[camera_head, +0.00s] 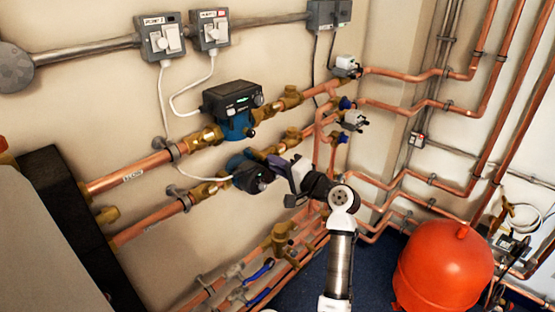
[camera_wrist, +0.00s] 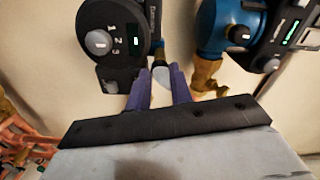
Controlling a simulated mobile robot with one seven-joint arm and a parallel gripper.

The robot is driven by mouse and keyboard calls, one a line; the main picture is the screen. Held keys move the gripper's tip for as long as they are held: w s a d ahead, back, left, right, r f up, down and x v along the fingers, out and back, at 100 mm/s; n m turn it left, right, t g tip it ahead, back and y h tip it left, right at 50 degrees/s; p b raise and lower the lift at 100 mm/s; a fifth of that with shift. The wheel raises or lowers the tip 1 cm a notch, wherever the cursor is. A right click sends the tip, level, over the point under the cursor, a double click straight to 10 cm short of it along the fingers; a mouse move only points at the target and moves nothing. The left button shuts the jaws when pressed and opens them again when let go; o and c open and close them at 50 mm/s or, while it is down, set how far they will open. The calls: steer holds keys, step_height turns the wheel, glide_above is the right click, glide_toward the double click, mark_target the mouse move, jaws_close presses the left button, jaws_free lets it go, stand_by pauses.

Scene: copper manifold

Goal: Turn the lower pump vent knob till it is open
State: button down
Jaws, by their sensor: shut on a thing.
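The lower pump (camera_head: 247,179) has a dark round face and sits on the lower copper pipe. In the wrist view the face of the lower pump (camera_wrist: 112,25) is at the upper left, with the digits 1, 2, 3 and a grey dial. My gripper (camera_head: 277,168) is just right of this pump. In the wrist view my gripper (camera_wrist: 160,80) has its purple fingers shut on a small pale knob (camera_wrist: 160,74) beside the pump face, apparently the lower pump vent knob. The fingers hide its sides, and its turn angle cannot be read.
The upper pump (camera_head: 232,108), with a blue body and dark box, is close above; it fills the upper right of the wrist view (camera_wrist: 213,28). Copper pipes and valves (camera_head: 330,140) run close by on the right. A red vessel (camera_head: 445,268) stands at lower right.

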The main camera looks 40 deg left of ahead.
steer(key=shift+m+p, duration=0.3)
steer(key=shift+m, duration=0.2)
steer(key=c, duration=1.3)
jaws_free()
steer(key=shift+o, duration=0.2)
steer(key=s+d+b, duration=0.1)
steer(key=d+b, duration=0.3)
steer(key=d, duration=0.9)
steer(key=shift+d+b, duration=0.35)
steer(key=shift+d, duration=0.05)
steer(key=shift+s, duration=0.1)
